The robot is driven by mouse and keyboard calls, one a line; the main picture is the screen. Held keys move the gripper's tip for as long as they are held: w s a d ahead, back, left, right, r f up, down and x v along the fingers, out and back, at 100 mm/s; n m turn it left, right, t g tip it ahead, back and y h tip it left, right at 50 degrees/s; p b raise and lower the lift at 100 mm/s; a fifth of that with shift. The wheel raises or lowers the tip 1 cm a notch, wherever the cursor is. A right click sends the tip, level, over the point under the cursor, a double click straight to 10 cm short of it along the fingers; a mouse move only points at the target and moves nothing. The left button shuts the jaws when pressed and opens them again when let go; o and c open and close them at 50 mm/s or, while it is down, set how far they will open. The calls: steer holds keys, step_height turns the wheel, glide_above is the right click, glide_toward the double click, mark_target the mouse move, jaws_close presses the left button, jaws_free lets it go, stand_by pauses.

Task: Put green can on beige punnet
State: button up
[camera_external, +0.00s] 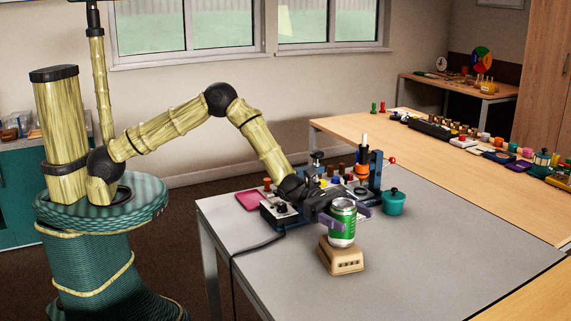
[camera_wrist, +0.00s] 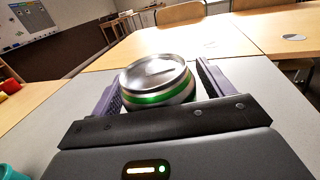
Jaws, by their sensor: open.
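The green can (camera_external: 342,222) stands upright, a little tilted, on top of the beige punnet (camera_external: 341,258) near the front of the grey table. In the external view my gripper (camera_external: 346,216) is at the can, with its purple fingers on either side of it. In the wrist view the silver and green can (camera_wrist: 157,82) sits between the two fingers of my gripper (camera_wrist: 158,88), which are open; a gap shows on the right side. The can covers most of the punnet's top, and the punnet is hidden in the wrist view.
Behind my gripper stand a blue rack (camera_external: 372,178) with pegs, a teal pot (camera_external: 393,202), a black-and-white box (camera_external: 279,213) and a pink tray (camera_external: 250,200). The grey table (camera_external: 440,250) is clear to the right and front. A wooden table (camera_external: 450,160) adjoins behind.

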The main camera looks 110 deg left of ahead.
steer(key=v, duration=1.2)
steer(key=s+d+f+m+g+h, duration=0.1)
steer(key=s+d+f+m+g, duration=0.2)
steer(key=s+d+m+g, duration=0.95)
steer(key=s+a+r+m+y, duration=0.1)
steer(key=s+a+m+y, duration=0.2)
steer(key=s+m+y, duration=0.2)
steer(key=s+a+r+m+y, duration=0.1)
steer(key=s+a+m+y, duration=0.2)
steer(key=s+m, duration=0.9)
steer(key=shift+s+r+y, duration=0.15)
steer(key=shift+s+y, duration=0.95)
steer(key=shift+s, duration=0.15)
steer(key=shift+a, duration=0.1)
